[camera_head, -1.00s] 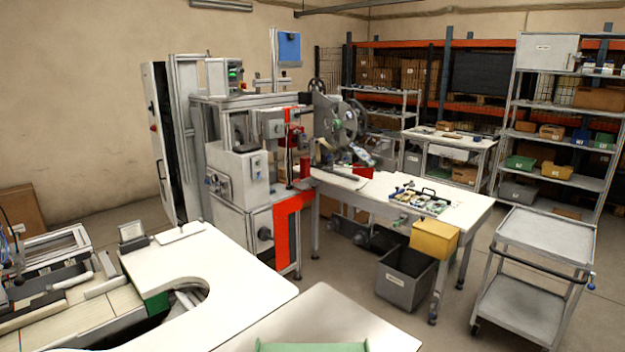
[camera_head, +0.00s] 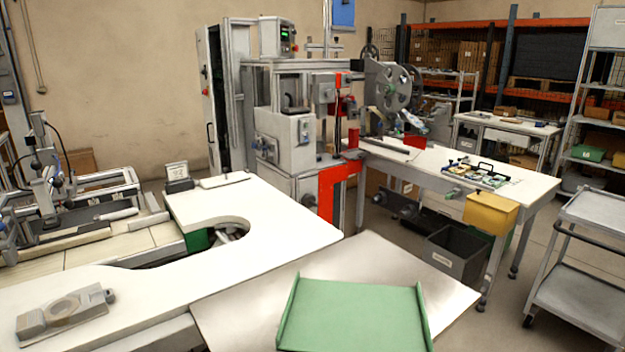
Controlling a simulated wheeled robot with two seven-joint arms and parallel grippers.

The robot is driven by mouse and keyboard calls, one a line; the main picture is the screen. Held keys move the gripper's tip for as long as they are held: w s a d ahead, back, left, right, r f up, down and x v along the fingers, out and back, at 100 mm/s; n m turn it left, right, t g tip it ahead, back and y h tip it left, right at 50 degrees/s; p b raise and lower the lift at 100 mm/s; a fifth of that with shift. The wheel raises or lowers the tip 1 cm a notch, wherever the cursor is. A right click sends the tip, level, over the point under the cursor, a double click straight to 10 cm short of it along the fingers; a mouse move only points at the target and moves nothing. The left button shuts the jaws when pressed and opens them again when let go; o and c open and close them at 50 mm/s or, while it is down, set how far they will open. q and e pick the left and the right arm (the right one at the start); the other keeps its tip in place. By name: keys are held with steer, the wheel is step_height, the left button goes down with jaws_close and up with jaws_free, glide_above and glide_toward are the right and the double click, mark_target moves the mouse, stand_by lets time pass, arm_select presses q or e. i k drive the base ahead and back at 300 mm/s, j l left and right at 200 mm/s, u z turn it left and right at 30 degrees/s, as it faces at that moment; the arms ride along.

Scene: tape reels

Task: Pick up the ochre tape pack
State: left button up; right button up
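I cannot make out an ochre tape pack for certain in the head view. A yellow-ochre box (camera_head: 490,212) hangs at the front right corner of the white worktable (camera_head: 535,190); it looks like a bin rather than a tape pack. A machine with a grey reel (camera_head: 392,88) stands behind that table's left end. Neither of my grippers is in view.
A green tray (camera_head: 352,312) lies on a pale table at the bottom centre and looks empty. A white table with a curved cutout (camera_head: 270,210) is at left. A dark grey bin (camera_head: 456,254) stands on the floor. A grey cart (camera_head: 580,290) is at right.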

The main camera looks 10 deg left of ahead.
mark_target(68, 311)
steer(key=u, duration=1.7)
